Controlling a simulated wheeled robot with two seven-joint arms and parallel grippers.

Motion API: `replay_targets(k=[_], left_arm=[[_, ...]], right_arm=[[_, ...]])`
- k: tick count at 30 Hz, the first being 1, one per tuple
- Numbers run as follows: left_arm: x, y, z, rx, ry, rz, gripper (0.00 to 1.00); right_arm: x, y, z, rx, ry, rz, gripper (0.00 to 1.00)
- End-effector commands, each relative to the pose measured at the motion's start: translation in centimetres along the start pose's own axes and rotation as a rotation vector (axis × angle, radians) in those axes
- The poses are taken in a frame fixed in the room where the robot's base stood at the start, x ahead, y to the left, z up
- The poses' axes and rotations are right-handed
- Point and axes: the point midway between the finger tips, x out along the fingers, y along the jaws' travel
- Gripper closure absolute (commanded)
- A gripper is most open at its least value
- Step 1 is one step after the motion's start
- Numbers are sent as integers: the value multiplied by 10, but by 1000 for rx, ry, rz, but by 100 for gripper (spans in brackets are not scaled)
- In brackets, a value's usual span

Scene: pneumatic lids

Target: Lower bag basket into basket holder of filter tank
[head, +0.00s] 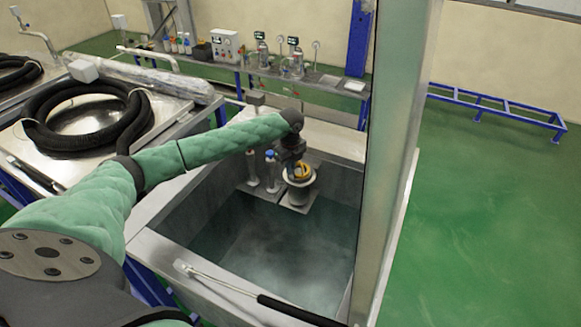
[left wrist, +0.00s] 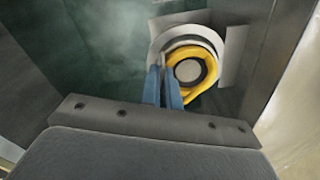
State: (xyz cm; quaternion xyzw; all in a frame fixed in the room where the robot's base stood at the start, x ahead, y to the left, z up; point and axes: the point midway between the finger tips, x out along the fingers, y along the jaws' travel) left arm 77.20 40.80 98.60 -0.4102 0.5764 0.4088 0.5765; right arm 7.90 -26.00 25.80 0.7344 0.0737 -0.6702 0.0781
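The bag basket (left wrist: 205,63) has a yellow ring around a pale round middle. It also shows in the head view (head: 302,172), under my left gripper. My left gripper (left wrist: 163,75) has its blue fingers close together at the left side of the yellow ring and appears shut on it. The fingers hide that part of the ring. My right gripper is not in view.
A pale post (head: 398,120) stands right of the tank. Two small bottle-like fittings (head: 271,172) stand close left of the holder. A rod with a black handle (head: 300,310) lies across the tank's front. A black hose (head: 85,115) lies on the left table.

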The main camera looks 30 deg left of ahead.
Motion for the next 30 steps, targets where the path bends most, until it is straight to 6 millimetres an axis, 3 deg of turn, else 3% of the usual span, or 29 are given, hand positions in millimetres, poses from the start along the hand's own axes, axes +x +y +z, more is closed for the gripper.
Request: replay_targets(k=[29, 30], left_arm=[[10, 0, 0, 0, 0, -1, 100], [11, 0, 0, 0, 0, -1, 94]], right_arm=[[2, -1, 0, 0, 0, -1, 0], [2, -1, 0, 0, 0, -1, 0]])
